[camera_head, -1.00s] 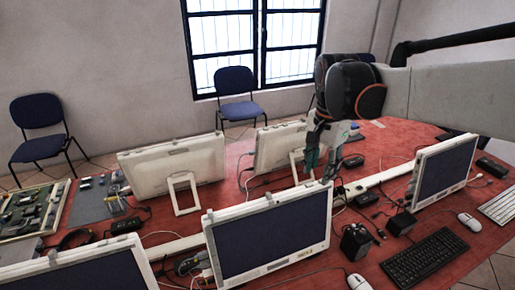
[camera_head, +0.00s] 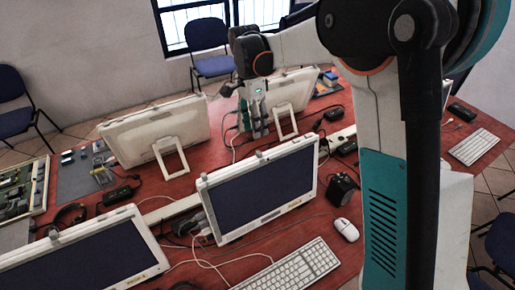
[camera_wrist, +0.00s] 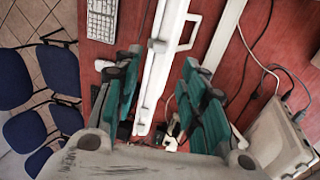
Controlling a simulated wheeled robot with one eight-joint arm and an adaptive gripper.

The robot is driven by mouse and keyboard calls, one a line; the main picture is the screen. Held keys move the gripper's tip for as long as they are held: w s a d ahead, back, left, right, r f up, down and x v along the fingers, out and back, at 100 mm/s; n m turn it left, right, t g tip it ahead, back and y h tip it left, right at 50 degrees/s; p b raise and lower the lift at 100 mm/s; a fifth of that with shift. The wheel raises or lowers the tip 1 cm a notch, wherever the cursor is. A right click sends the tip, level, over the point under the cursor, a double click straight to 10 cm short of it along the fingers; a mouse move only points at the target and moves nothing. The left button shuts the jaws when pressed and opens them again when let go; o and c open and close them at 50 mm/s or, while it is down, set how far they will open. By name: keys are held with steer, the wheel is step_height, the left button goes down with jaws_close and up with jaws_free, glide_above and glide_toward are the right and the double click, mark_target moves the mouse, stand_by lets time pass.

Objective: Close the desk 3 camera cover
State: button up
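My gripper (camera_head: 253,110) is low at the left edge of the back right monitor (camera_head: 293,92), seen from behind in the head view. In the wrist view my gripper (camera_wrist: 161,60) is open, with teal fingers on both sides of a white monitor's top edge (camera_wrist: 165,55). A small grey piece (camera_wrist: 157,46) sits on that edge near the fingertips; I cannot tell whether it is the camera cover or how it is set. Similar small pieces show on the front monitor (camera_head: 259,154). No desk number is legible.
Another white monitor (camera_head: 155,130) stands at the back left, and one more (camera_head: 85,260) at the front left. Cables and a black box (camera_head: 341,188) lie on the red table (camera_head: 215,170). Blue chairs (camera_wrist: 45,110) stand beyond the table. My arm hides much of the right side.

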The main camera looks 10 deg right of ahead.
mark_target(259, 151)
steer(key=b+x, duration=0.1)
steer(key=x, duration=0.7)
steer(key=shift+s+f, duration=0.1)
steer(key=shift+f, duration=0.3)
steer(key=shift+c, duration=0.3)
jaws_close()
